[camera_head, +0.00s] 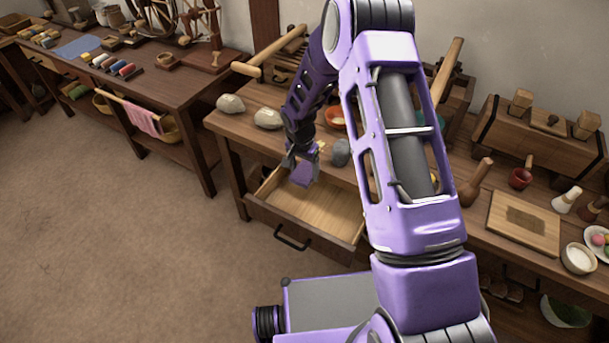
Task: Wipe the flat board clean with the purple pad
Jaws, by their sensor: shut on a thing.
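My gripper (302,163) is shut on the purple pad (302,177). It holds the pad over the open drawer at the front of the workbench; whether the pad touches anything below cannot be told. The flat board (546,240) is pale wood and lies on the bench top at the right, well apart from my gripper. A dark brown smear (525,218) covers the middle of the board.
The open drawer (349,231) juts out from the bench and looks empty. Grey stones (268,118) lie left of my gripper. Wooden mallets (475,184), a white bowl (578,259) and a wooden chest (535,140) surround the board. The floor at left is clear.

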